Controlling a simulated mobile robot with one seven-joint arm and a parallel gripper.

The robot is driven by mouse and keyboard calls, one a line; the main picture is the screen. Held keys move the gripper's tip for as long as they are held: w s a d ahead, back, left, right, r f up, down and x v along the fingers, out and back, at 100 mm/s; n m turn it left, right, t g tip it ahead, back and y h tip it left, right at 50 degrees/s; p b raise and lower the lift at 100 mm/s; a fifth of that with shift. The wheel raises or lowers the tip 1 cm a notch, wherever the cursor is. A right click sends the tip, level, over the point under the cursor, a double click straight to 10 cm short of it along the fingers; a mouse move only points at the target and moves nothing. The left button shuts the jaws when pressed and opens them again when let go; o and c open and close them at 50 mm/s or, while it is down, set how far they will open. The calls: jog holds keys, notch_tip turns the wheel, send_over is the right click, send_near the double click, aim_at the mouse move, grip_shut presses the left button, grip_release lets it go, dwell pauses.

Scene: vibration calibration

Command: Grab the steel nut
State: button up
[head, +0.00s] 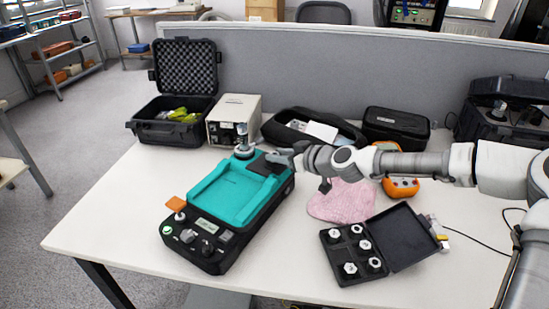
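A small black case (326,234) lies open at the front right of the table, with several small silvery pieces in it, some with hexagonal tops like nuts. One such piece (350,268) sits at its front left; I cannot tell which piece is the steel nut. A teal and black calibration unit (222,190) stands left of the case. A round metal part (244,150) stands upright on its back end. My gripper (275,158) is over the unit's back right, just right of that part. Its fingers are too small to tell whether they are open or hold anything.
A pink cloth (340,201) and an orange device (401,188) lie under and near my arm. An open black case (165,128), a beige box (233,118) and black bags (396,126) line the back by the grey partition. The table's front left is clear.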

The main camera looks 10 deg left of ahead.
grip_shut()
jog(key=shift+r, duration=0.15)
